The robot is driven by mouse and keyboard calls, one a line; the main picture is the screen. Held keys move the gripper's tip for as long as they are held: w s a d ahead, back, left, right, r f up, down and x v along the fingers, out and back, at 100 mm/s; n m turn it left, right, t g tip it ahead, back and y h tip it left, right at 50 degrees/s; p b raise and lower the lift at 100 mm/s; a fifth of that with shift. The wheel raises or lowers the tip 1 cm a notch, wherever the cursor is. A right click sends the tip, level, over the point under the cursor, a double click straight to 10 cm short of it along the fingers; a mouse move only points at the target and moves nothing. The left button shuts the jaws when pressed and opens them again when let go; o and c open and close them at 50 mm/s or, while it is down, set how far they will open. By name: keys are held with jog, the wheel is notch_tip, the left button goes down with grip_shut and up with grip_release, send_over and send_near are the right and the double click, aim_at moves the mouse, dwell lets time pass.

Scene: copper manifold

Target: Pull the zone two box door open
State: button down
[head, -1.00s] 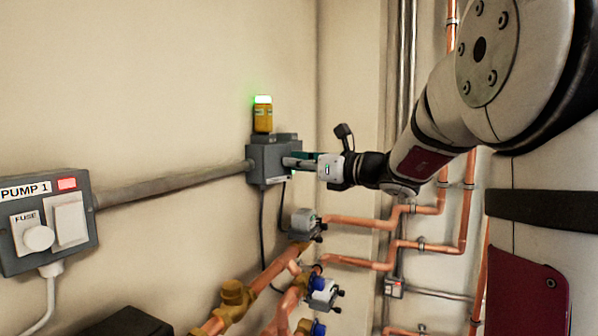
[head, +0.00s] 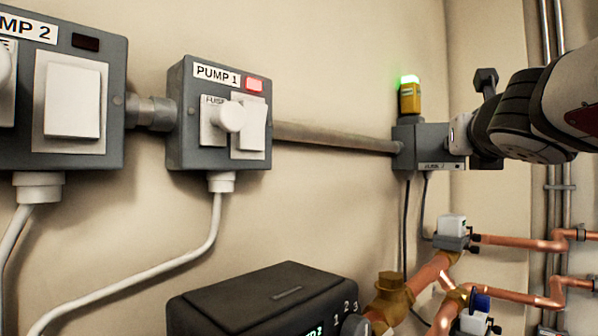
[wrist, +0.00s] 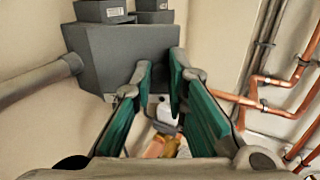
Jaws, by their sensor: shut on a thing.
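The grey zone two box (head: 418,138) is on the wall in the head view, with a label too small to read surely and a yellow beacon (head: 410,97) lit green above it. My gripper (head: 458,138) is at the box's right side there, its fingertips hard to make out. In the wrist view, the box (wrist: 118,55) fills the upper left. My gripper's two teal-padded fingers (wrist: 160,74) reach its lower right part and are shut on the door with a gap between the pads. The door's edge and any handle are mostly hidden by the fingers.
A grey conduit (head: 335,137) runs from the box to the PUMP 1 box (head: 220,115). The PUMP 2 box (head: 70,95) is further left. Copper pipes (head: 520,296) and valves lie below and right. A black numbered unit (head: 265,300) stands in front, low.

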jog(key=shift+s+a+m+g+h+b, duration=0.3)
jog(key=shift+a+m+g+h+b, duration=0.35)
jog(key=shift+m+g+h+b, duration=0.5)
jog(key=shift+s+a+m+g+h+b, duration=0.35)
jog(key=shift+a+m+g+h+b, duration=0.4)
jog(key=shift+h, duration=0.7)
jog(key=shift+s+a+m+g+h+b, duration=0.3)
jog(key=shift+a+m+g+h+b, duration=0.2)
jog(key=shift+m+g+h+b, duration=0.65)
jog(key=shift+h, duration=0.25)
jog(key=c, duration=1.6)
grip_release()
jog(key=shift+o, duration=0.2)
jog(key=shift+a, duration=0.15)
jog(key=v, duration=0.7)
jog(key=shift+s+a, duration=0.25)
jog(key=shift+a, duration=0.05)
